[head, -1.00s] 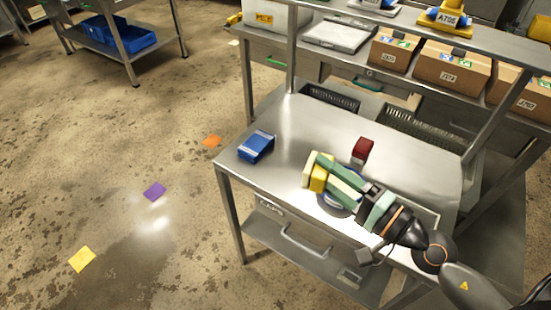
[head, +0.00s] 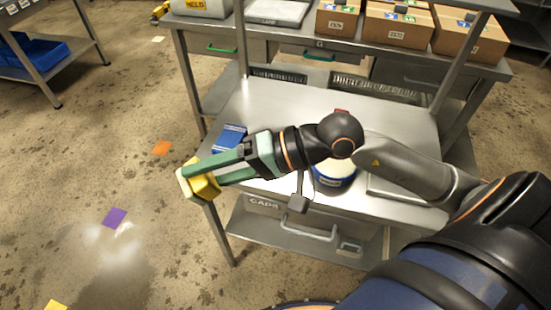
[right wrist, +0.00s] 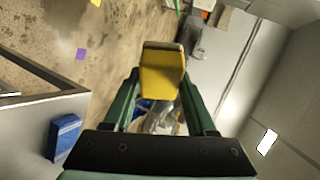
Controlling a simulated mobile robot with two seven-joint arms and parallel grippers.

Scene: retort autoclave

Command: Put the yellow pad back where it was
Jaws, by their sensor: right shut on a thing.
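The yellow pad (head: 205,187), with a paler face at one end, is held between the fingertips of my right gripper (head: 208,176). In the head view it shows at the table's front left corner, against the floor; its exact height is hard to tell. In the right wrist view the pad (right wrist: 162,74) sits between the two green fingers, which are shut on it, with floor and grey surfaces behind. My left gripper is in neither current view.
The steel table (head: 270,108) holds a blue box (head: 231,136), a blue and white tub (head: 335,176) and a red item mostly behind my arm. Cardboard boxes (head: 395,27) stand on the shelf behind. Orange (head: 162,148) and purple (head: 114,217) squares lie on open floor.

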